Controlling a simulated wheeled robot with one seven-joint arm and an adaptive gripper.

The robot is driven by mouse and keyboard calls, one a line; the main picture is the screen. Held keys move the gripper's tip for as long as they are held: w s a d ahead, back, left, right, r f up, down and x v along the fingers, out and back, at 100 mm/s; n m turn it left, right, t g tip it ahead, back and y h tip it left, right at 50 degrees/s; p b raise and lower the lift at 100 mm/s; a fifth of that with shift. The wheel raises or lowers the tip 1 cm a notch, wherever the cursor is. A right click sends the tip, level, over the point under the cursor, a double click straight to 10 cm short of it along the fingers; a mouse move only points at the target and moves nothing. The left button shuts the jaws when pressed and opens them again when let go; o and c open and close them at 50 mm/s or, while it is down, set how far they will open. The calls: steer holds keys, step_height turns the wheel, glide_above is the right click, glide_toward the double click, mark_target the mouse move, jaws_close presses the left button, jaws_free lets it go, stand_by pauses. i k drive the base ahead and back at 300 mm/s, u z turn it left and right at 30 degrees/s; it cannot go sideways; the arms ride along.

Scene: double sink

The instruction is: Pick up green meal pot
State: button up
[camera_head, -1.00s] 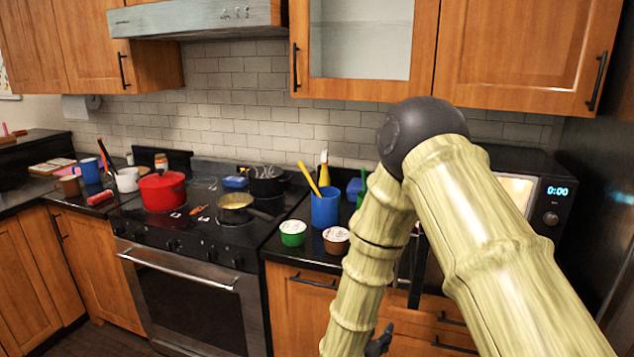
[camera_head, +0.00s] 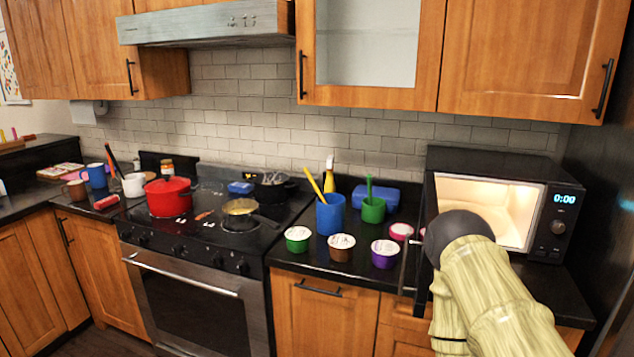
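The green meal pot (camera_head: 297,240) is a small green cup with a white printed lid. It stands upright near the front edge of the dark counter, just right of the stove. A brown pot (camera_head: 341,249) of the same kind stands close to its right, and a purple one (camera_head: 384,255) is further right. My arm comes in at the lower right, well to the right of the green pot.
A blue cup (camera_head: 330,215) with a yellow utensil and a green cup (camera_head: 373,210) stand behind the pots. A pink-lidded pot (camera_head: 401,231) is near the lit, open microwave (camera_head: 490,205). The stove (camera_head: 215,225) holds a red pot (camera_head: 168,196) and a pan.

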mark_target(297, 238)
steer(key=k, duration=0.5)
steer(key=u, duration=1.5)
steer(key=i, duration=1.25)
steer(key=z, duration=2.45)
